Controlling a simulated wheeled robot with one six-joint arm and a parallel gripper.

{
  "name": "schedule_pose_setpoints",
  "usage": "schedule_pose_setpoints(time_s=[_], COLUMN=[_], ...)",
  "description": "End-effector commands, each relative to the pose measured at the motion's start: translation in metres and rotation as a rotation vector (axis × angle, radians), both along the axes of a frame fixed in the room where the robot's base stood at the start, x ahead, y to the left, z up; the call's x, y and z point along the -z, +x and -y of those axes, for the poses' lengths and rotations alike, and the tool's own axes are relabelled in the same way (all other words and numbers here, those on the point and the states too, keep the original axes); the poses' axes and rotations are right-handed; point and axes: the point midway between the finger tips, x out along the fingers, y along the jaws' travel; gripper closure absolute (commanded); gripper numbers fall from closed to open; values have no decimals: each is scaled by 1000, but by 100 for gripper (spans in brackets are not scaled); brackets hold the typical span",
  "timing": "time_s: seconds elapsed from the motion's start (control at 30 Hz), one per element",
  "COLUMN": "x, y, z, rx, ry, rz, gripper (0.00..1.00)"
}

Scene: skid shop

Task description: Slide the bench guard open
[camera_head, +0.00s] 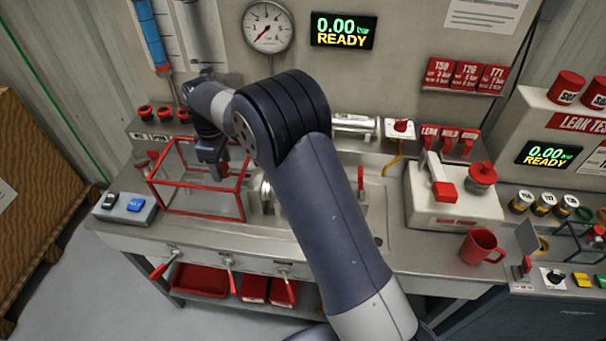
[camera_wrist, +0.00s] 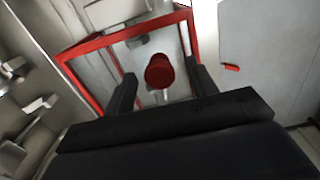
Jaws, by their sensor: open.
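The bench guard (camera_head: 195,186) is a clear box with a red frame, standing on the left part of the steel bench. In the wrist view, its red frame (camera_wrist: 120,36) crosses the upper middle. My gripper (camera_head: 214,172) is at the guard's back upper side in the head view, pointing down. In the wrist view, my gripper (camera_wrist: 161,84) has its two dark fingers apart, with a red round knob (camera_wrist: 160,72) showing between them. I cannot tell whether the fingers touch it. My arm hides part of the bench right of the guard.
A grey box with two buttons (camera_head: 125,208) sits left of the guard. Red-handled valves (camera_head: 228,262) line the bench front. A red mug (camera_head: 480,246) and a white unit with a red lever (camera_head: 455,205) stand to the right. A gauge (camera_head: 268,27) hangs behind.

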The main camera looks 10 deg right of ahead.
Motion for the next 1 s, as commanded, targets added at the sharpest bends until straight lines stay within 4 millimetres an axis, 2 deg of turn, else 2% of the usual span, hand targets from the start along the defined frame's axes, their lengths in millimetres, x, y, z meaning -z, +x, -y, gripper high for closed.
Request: schedule_pose_setpoints(time_s=[0.7, 1.0], x=[-59, -70], y=[1, 0], z=[0, 0], rx=[0, 0], ry=[1, 1], rz=[3, 1], gripper=[45, 45])
